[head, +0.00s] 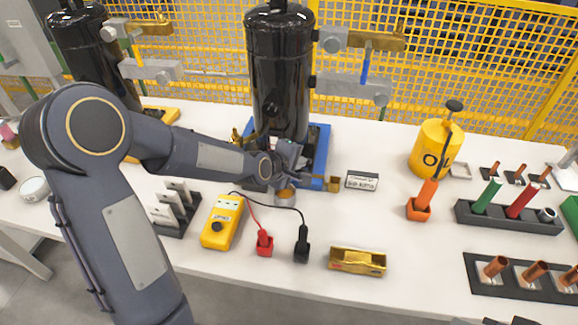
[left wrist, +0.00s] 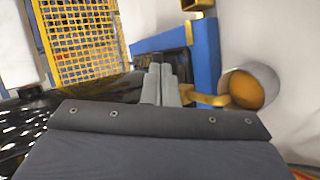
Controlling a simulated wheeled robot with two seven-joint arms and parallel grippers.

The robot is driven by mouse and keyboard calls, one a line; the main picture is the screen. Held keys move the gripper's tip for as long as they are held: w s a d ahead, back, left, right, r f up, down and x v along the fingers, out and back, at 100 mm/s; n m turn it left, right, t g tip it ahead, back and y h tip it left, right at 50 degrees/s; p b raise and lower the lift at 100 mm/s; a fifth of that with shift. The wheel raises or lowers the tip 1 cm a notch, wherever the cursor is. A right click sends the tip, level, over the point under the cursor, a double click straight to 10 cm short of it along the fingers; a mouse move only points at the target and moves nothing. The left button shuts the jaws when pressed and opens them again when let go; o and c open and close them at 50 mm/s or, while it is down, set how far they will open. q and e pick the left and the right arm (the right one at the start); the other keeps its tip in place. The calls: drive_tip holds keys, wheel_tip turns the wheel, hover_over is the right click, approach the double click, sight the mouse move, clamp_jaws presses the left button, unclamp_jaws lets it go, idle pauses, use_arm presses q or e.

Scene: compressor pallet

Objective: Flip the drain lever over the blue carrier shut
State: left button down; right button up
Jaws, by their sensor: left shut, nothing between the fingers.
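The blue carrier (head: 321,142) stands at the back middle of the table under a tall black cylinder (head: 281,80); its blue edge also shows in the left wrist view (left wrist: 207,55). A brass-coloured fitting (head: 318,182) sticks out to the right at the carrier's front. In the left wrist view a yellow bar (left wrist: 205,98) lies just right of my fingertips, by a metal cup (left wrist: 250,88). I cannot tell which piece is the drain lever, or whether my fingers touch the bar. My left gripper (head: 290,158) is shut and empty at the carrier's front. My right gripper is not in view.
A yellow meter (head: 223,222) with red and black probes (head: 264,243) stands in front, left of a brass block (head: 357,261). A small label sign (head: 361,180) stands right of the carrier. A yellow canister (head: 436,148) is further right. A yellow mesh fence (head: 400,85) runs behind.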

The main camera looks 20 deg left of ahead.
use_arm(q)
drive_tip(key=shift+s+a+b, duration=0.3)
drive_tip(key=shift+a+b, duration=0.5)
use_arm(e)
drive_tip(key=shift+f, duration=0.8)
use_arm(q)
drive_tip(key=shift+r, duration=0.15)
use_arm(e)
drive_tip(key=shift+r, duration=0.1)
